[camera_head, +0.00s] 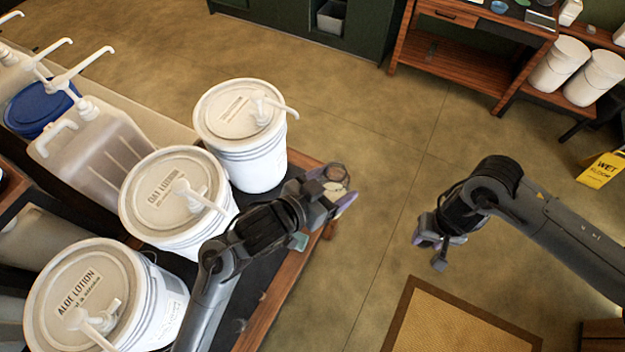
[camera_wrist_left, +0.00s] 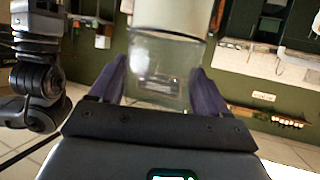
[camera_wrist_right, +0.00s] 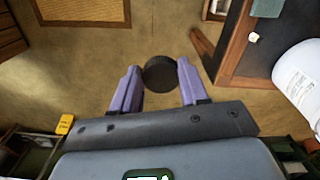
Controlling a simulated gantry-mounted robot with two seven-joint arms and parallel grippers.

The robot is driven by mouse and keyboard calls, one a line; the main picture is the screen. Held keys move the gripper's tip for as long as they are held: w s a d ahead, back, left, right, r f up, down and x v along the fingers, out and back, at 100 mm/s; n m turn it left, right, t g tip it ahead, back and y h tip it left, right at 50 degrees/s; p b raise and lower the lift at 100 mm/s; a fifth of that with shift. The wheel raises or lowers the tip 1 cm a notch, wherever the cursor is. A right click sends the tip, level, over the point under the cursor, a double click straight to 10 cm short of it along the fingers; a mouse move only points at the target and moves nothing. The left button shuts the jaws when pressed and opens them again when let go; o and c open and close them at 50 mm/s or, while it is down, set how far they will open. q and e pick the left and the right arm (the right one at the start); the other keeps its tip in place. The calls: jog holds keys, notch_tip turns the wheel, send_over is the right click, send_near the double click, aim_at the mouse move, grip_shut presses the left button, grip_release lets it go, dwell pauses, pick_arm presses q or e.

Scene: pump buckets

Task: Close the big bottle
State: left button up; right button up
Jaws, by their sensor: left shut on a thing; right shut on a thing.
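The bottle (camera_wrist_left: 158,68) is clear, with a pale section at the top of the left wrist view. My left gripper (camera_wrist_left: 155,95) is shut on it, with purple fingers on either side. In the head view the left gripper (camera_head: 338,190) holds it beyond the counter's right edge, where only a round, clear part of the bottle (camera_head: 336,173) shows. My right gripper (camera_wrist_right: 153,88) is shut on a dark round cap (camera_wrist_right: 159,74). In the head view the right gripper (camera_head: 437,240) is to the right of the bottle, well apart from it. The cap cannot be made out there.
White lidded pump buckets, such as the aloe lotion bucket (camera_head: 85,290), stand on the counter (camera_head: 277,287) around my left arm. A woven mat (camera_head: 450,325) lies on the floor. The space between the grippers is clear.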

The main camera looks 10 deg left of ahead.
pick_arm(q)
jog(key=shift+m+g+h, duration=0.5)
jog(key=shift+m+h, duration=0.2)
jog(key=shift+s+d+r, duration=0.1)
jog(key=shift+d+r, duration=0.2)
jog(key=shift+d, duration=0.3)
jog(key=shift+s+d+r, duration=0.1)
jog(key=shift+d+r, duration=0.2)
jog(key=shift+d, duration=0.35)
jog(key=shift+s+d+r, duration=0.1)
jog(key=shift+d+r, duration=0.2)
jog(key=shift+d, duration=0.3)
pick_arm(e)
jog(key=w+a+r+n, duration=0.2)
jog(key=w+a+r, duration=0.2)
jog(key=a+r, duration=0.4)
jog(key=w+a+r+n, duration=0.2)
jog(key=w+a+r, duration=0.25)
jog(key=r, duration=0.55)
jog(key=s+a+r, duration=0.3)
jog(key=a+r, duration=0.1)
jog(key=r, duration=0.2)
jog(key=s+a+r+n, duration=0.1)
jog(key=s+a+r, duration=0.3)
jog(key=r, duration=0.3)
jog(key=shift+s+r+n, duration=0.2)
jog(key=shift+s+n, duration=0.05)
jog(key=shift+n, duration=0.05)
